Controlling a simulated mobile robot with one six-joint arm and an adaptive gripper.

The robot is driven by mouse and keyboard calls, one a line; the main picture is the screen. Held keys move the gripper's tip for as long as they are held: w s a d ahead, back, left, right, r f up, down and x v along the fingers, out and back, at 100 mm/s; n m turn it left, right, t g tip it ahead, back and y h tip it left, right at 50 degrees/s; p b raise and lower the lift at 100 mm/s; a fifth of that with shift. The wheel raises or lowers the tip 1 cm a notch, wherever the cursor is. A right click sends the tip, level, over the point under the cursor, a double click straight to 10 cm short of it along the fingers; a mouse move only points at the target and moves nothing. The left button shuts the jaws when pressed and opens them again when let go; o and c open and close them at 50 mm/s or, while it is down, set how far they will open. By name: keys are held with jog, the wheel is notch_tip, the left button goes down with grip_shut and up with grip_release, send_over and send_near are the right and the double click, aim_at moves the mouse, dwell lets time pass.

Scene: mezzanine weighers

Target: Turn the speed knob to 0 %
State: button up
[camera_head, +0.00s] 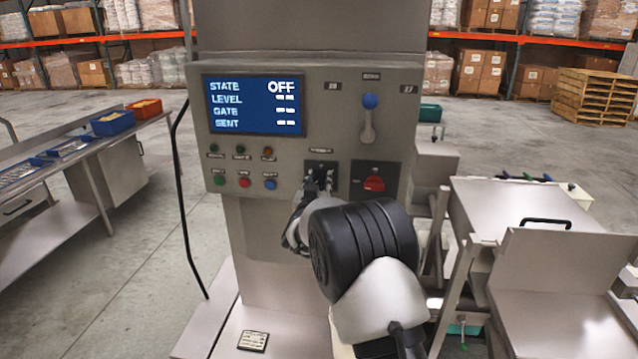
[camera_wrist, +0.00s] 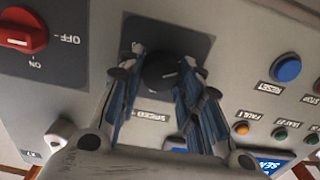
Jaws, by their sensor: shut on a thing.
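The speed knob is a black round knob (camera_wrist: 162,73) on a dark square plate (camera_wrist: 178,32), with a partly covered label reading SPEED below it in the wrist view. My gripper (camera_wrist: 160,80) has its two fingers on either side of the knob, shut on it. A light mark shows on the knob's face, but the scale is not readable. In the head view my gripper (camera_head: 318,190) reaches the dark plate (camera_head: 321,168) on the grey panel, and my arm hides part of it.
A red OFF/ON rotary switch (camera_head: 374,184) sits close to the right of the knob. The display (camera_head: 254,104) reads STATE OFF. Coloured buttons (camera_head: 244,182) and lamps are left. A steel machine (camera_head: 560,270) stands at right.

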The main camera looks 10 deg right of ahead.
jog(key=o, duration=1.1)
jog(key=v, duration=1.2)
jog(key=shift+r, duration=0.1)
